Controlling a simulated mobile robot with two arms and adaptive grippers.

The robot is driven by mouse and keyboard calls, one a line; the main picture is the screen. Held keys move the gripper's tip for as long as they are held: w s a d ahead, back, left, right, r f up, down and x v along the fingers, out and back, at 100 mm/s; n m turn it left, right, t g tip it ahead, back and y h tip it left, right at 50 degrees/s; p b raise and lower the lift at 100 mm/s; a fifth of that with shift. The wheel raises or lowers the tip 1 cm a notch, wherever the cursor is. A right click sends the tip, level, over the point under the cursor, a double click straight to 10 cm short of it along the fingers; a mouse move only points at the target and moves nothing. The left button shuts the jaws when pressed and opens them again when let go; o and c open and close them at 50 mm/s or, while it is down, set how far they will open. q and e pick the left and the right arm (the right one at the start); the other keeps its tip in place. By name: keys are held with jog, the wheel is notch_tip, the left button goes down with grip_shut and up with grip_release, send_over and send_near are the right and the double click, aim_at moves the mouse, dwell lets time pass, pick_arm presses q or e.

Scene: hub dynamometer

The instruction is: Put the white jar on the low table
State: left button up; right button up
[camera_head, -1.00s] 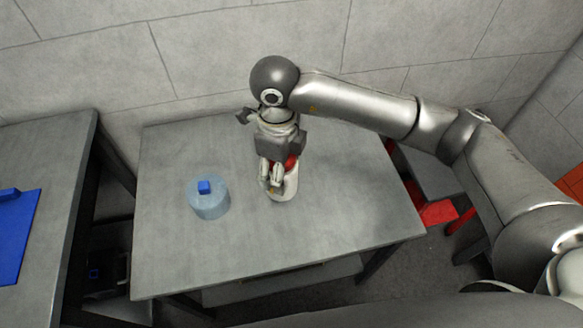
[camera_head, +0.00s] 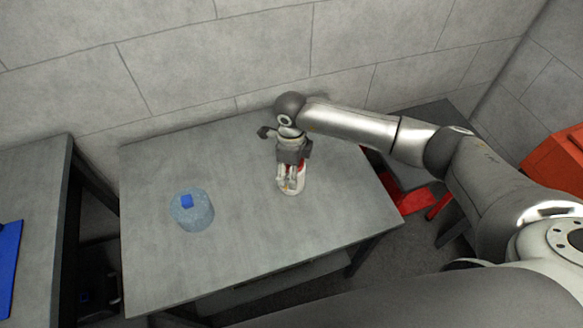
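The white jar (camera_head: 293,187) stands near the back right of a grey table (camera_head: 235,240), apparently on its top. A patch of red shows at the jar's upper part. My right gripper (camera_head: 287,181) points down at the jar, with its fingers overlapping the jar's near side. The fingers and gripper body hide much of the jar. I cannot tell whether the fingers are shut on it. My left gripper is not in view.
A pale blue translucent jar (camera_head: 193,213) with a blue knob stands left on the same table. Another grey table (camera_head: 38,190) with a blue mat (camera_head: 8,262) is at far left. Red objects (camera_head: 408,199) lie right of the table. The table's front is clear.

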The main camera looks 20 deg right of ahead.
jog(key=shift+f, duration=0.1)
jog(key=shift+f, duration=0.1)
jog(key=shift+f+b, duration=0.15)
jog(key=shift+b, duration=0.15)
jog(key=o, duration=1.3)
jog(key=shift+r+p, duration=0.3)
jog(key=shift+p, duration=0.05)
jog(key=shift+r, duration=0.4)
notch_tip(320, 180, up, 11)
jog(key=shift+r+b, duration=0.1)
jog(key=shift+b, duration=0.75)
